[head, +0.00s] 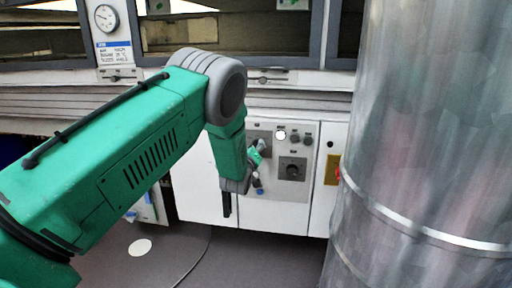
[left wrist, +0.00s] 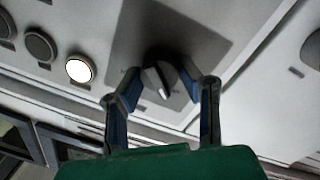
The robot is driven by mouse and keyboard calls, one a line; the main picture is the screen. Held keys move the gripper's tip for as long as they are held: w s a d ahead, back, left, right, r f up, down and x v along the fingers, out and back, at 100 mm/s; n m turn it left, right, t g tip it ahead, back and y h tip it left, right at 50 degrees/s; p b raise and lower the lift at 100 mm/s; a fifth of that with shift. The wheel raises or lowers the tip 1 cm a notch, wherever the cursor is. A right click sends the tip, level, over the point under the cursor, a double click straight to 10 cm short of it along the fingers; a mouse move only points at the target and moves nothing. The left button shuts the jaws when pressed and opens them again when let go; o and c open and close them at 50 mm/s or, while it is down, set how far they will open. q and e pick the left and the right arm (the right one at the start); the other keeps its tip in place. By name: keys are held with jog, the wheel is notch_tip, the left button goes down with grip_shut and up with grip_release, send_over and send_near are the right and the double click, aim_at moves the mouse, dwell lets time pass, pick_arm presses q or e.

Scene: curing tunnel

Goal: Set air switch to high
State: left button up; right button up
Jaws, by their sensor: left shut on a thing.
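The air switch (left wrist: 160,78) is a dark rotary knob with a white pointer mark, on a grey plate in the left wrist view. The pointer is directed down and slightly right in that picture; the small labels around it are too blurred to read. My left gripper (left wrist: 166,84) is shut on this knob, one finger on each side. In the head view my left gripper (head: 260,149) is at the upper left of the control panel (head: 273,194), and my arm and gripper mostly hide the knob there.
A lit white lamp (head: 281,135) and two dark buttons (head: 301,140) sit right of the gripper. A big metal cylinder (head: 425,150) stands close on the right. A round gauge (head: 106,18) is at upper left.

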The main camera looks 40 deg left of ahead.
pick_arm(q)
jog(key=m+p, duration=0.2)
jog(key=shift+d+r+m, duration=0.1)
jog(key=shift+r+m, duration=0.1)
jog(key=shift+m, duration=0.1)
jog(key=m+p, duration=0.1)
jog(key=m, duration=0.1)
jog(key=shift+m, duration=0.4)
jog(key=m+p, duration=0.1)
jog(key=m, duration=0.1)
jog(key=shift+m, duration=0.3)
jog(key=shift+m+g+p, duration=0.3)
jog(key=shift+m+p, duration=0.3)
jog(key=shift+m, duration=0.6)
jog(key=m, duration=0.4)
jog(key=shift+w+d+f, duration=0.1)
jog(key=shift+m+g+y, duration=0.3)
jog(key=shift+m+y, duration=0.1)
jog(key=shift+m, duration=1.7)
